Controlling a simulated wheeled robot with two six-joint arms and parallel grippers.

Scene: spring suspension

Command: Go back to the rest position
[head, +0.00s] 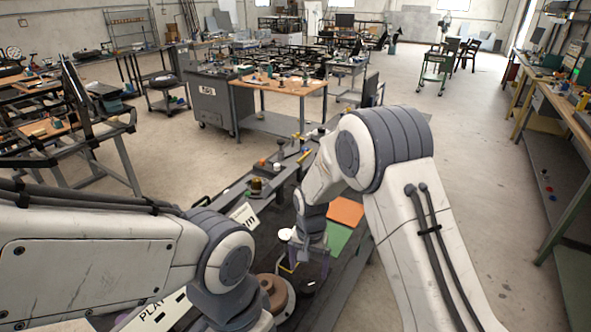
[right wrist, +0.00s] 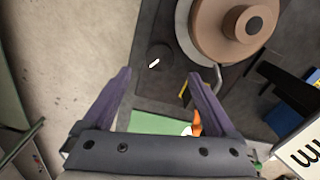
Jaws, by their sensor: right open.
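My right gripper (right wrist: 160,75) is open in the right wrist view, its two purple fingers wide apart with nothing between the tips. It is above a dark workbench top (right wrist: 150,95). In the head view the right gripper (head: 309,268) hangs low over the bench, partly hidden by its own wrist. My left arm (head: 90,255) comes in from the left in the head view and ends in a grey wrist at the bottom edge. Its gripper fingers cannot be made out there.
A brown round stepped part (right wrist: 215,35) is on the bench near the right gripper; it also shows in the head view (head: 269,292). Green (head: 338,238) and orange (head: 346,211) patches are beside the right arm. Small knobs and parts line the bench farther back. Open floor (head: 480,150) is beyond.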

